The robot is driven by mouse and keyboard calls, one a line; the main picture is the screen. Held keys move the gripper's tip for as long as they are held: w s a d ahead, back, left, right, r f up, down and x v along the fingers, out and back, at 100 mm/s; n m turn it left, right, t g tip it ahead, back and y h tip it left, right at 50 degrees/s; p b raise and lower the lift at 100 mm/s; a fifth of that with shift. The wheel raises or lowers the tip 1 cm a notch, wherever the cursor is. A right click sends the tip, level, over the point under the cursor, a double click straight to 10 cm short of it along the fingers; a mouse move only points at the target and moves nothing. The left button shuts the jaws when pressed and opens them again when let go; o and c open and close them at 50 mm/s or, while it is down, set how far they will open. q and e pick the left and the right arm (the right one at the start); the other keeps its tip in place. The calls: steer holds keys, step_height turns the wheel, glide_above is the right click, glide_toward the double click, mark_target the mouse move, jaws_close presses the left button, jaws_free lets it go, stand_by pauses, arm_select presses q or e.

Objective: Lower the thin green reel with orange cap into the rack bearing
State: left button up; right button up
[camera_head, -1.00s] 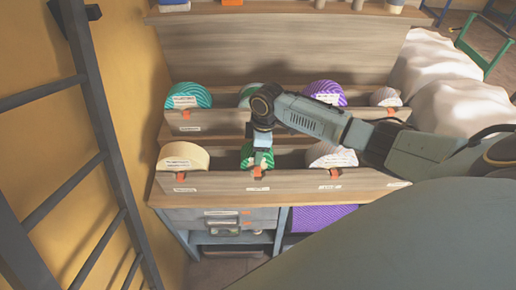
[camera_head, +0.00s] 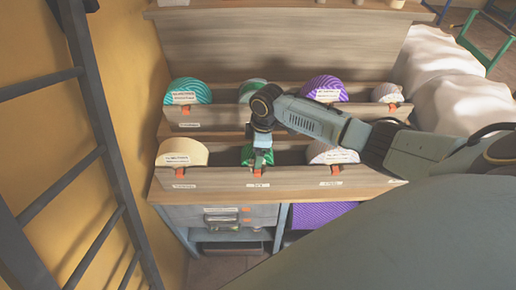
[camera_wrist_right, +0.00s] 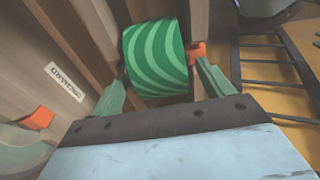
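The thin green striped reel (camera_wrist_right: 155,58) is between the two fingers of my right gripper (camera_wrist_right: 160,85), one finger at each end. An orange cap (camera_wrist_right: 197,50) shows at the reel's right end, beside the right fingertip. My right gripper is shut on the reel. In the head view the reel (camera_head: 248,155) is at the middle of the front rack (camera_head: 215,178), partly hidden by the right gripper (camera_head: 260,158). The rack's front board hides its lower part, so I cannot tell whether it rests in the bearing. My left gripper is not in view.
A cream reel (camera_head: 182,153) and a pale reel (camera_head: 325,153) flank it in the front row. Teal (camera_head: 190,90) and purple (camera_head: 325,88) reels stand in the row behind. A dark ladder (camera_head: 85,100) is at the left.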

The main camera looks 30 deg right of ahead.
step_height(320, 180, up, 13)
steer(key=d, duration=0.1)
steer(key=shift+s+d+r, duration=0.15)
steer(key=shift+s+d, duration=0.05)
steer(key=shift+s, duration=0.25)
stand_by(0.5)
